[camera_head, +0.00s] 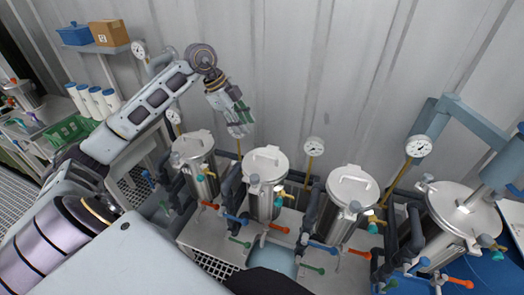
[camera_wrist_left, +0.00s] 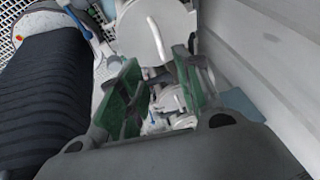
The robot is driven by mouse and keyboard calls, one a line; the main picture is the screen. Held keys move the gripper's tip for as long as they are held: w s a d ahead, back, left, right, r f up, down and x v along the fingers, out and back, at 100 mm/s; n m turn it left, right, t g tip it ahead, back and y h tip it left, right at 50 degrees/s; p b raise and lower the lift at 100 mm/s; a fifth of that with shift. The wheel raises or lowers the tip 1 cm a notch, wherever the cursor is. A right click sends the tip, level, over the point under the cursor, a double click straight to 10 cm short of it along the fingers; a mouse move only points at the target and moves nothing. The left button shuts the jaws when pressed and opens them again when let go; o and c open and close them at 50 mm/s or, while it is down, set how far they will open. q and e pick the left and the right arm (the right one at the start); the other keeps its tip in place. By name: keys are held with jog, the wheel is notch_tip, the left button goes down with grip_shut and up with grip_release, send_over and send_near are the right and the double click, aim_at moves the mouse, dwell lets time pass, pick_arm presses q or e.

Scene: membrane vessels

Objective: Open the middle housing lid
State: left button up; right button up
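A row of upright steel housings with pale round lids runs across the head view. The lids of the left housing (camera_head: 192,146), the second housing (camera_head: 266,163), the third housing (camera_head: 352,188) and the far right housing (camera_head: 464,208) all lie flat and closed. Which one counts as the middle housing is not clear. My left gripper (camera_head: 238,117) hangs in the air above and behind the second lid, near the wall. Its green-padded fingers (camera_wrist_left: 157,93) are apart with nothing held. In the left wrist view, a pale lid (camera_wrist_left: 143,30) lies beyond the fingers, with pale fittings between them.
Pressure gauges on brass stems, such as the gauge (camera_head: 314,146), rise behind the housings near the corrugated wall (camera_head: 330,70). Red, blue and green valve handles (camera_head: 279,229) stick out in front. A shelf at left holds a cardboard box (camera_head: 109,32) and a blue bin (camera_head: 75,34).

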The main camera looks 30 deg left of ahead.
pick_arm(q)
jog(key=shift+d+f, duration=0.1)
jog(key=shift+d, duration=0.05)
jog(key=p, duration=0.1)
send_near(263, 154)
jog(key=x, duration=0.6)
jog(key=shift+w+d+f, duration=0.1)
jog(key=shift+w+f, duration=0.1)
jog(key=shift+w+d+f, duration=0.1)
jog(key=shift+d+f, duration=0.05)
jog(key=shift+f, duration=0.55)
pick_arm(e)
jog(key=shift+s+a+r, duration=0.25)
jog(key=shift+a+r, duration=0.2)
jog(key=shift+r, duration=0.25)
pick_arm(q)
jog(key=shift+c, duration=0.4)
jog(key=c, duration=0.5)
grip_shut()
